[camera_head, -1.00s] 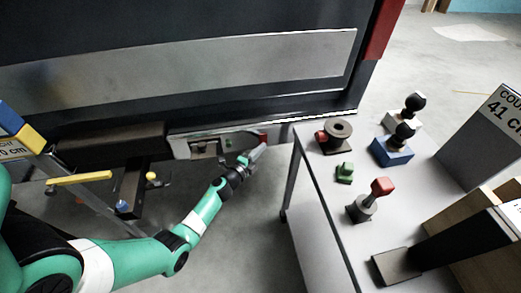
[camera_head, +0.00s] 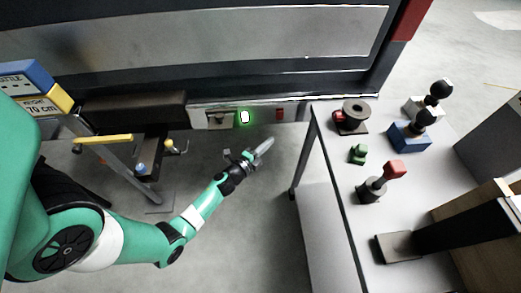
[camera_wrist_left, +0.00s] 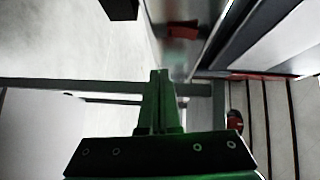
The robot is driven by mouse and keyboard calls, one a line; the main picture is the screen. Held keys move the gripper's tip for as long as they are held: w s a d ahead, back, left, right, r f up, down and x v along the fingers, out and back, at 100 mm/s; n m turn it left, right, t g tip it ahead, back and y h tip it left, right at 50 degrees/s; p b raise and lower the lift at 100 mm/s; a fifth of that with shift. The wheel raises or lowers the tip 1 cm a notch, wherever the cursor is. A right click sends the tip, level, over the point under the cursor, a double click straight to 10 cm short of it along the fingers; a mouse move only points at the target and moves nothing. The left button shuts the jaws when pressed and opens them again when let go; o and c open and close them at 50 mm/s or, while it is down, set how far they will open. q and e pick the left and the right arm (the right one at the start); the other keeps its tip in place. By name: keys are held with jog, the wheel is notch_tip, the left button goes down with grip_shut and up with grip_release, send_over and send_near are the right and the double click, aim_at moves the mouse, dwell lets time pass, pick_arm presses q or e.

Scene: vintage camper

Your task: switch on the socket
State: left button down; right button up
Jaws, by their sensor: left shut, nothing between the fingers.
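A grey panel (camera_head: 262,117) runs along the lower edge of the dark camper side. A green glowing switch (camera_head: 244,117) shows on it, between a grey socket-like fitting (camera_head: 217,119) and a small red part (camera_head: 280,114). A red part also shows in the left wrist view (camera_wrist_left: 183,31). My left gripper (camera_head: 265,147) is shut and empty, below and in front of the panel, clear of the glowing switch. Its closed fingers (camera_wrist_left: 160,78) point ahead in the left wrist view. My right gripper is not in view.
A grey table (camera_head: 340,215) stands right of my left arm. It carries a dark round fixture (camera_head: 354,114), a green block (camera_head: 358,153), a red-topped lever (camera_head: 393,170) and black-knobbed devices (camera_head: 421,122). A dark box (camera_head: 135,113) and yellow-handled stand (camera_head: 103,139) are at left.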

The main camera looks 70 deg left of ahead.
pick_arm(q)
jog(key=v, duration=0.4)
jog(key=shift+s+f, duration=0.15)
jog(key=shift+f, duration=0.15)
